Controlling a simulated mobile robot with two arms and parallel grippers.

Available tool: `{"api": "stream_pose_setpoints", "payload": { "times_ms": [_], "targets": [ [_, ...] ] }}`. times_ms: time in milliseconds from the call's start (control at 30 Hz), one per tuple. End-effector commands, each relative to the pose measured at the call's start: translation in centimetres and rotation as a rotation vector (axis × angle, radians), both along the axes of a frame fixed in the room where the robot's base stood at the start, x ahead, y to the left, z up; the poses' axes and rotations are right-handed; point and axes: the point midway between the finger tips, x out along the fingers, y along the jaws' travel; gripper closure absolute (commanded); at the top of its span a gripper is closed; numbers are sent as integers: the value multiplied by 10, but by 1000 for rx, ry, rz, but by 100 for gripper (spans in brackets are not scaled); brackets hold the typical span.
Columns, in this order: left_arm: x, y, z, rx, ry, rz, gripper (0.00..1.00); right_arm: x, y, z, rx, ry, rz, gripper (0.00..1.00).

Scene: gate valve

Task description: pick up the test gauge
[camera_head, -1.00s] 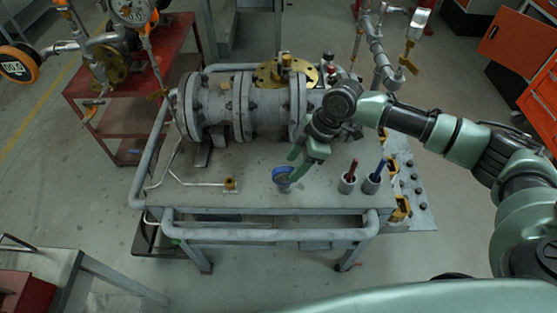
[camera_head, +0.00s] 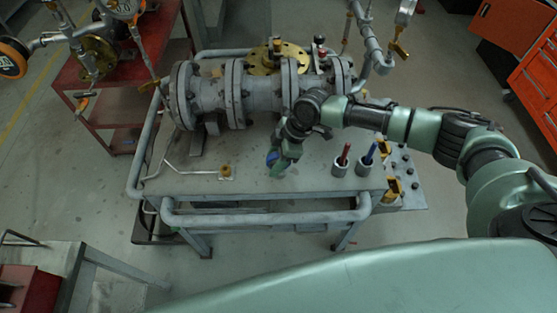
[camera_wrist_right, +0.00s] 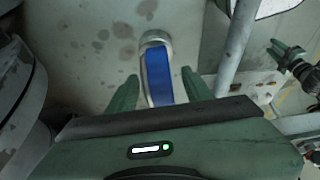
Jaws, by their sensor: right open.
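The test gauge (camera_head: 272,157) has a blue rim and stands on the bench top near its front. In the right wrist view it shows as a blue band over a round metal end (camera_wrist_right: 160,75). My right gripper (camera_head: 276,166) is low over it and partly hides it. In the right wrist view the two green fingers of the right gripper (camera_wrist_right: 160,88) are apart, one on each side of the gauge; I cannot tell whether they touch it. What looks like my left gripper (camera_wrist_right: 284,53) shows beyond the bench's front rail; its jaws are too small to judge.
The flanged gate valve body (camera_head: 255,93) lies behind the gauge. Two cups with a red (camera_head: 340,168) and a blue handled tool (camera_head: 366,164) stand to the right. A small brass fitting (camera_head: 226,172) is to the left. A pipe rail (camera_head: 260,219) runs along the front.

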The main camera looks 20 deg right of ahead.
Motion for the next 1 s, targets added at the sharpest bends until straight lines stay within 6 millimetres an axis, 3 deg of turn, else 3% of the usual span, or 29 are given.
{"api": "stream_pose_setpoints", "payload": {
  "times_ms": [67, 233, 733, 867, 1000],
  "targets": [
    [1, 0, 0, 0, -2, 0, 64, 0, 0, 0, 0, 0, 0, 55],
    [-2, 0, 0, 0, 2, 1, 64, 0, 0, 0, 0, 0, 0, 100],
    [-9, 1, -3, 2, 14, 2, 64, 1, 0, 9, 3, -2, 0, 100],
    [-10, 1, -6, 2, 14, 2, 64, 1, 0, 25, 3, -5, 2, 100],
    [-10, 1, -11, 2, 14, 2, 64, 2, 0, 54, 3, -7, 2, 100]
  ]
}}
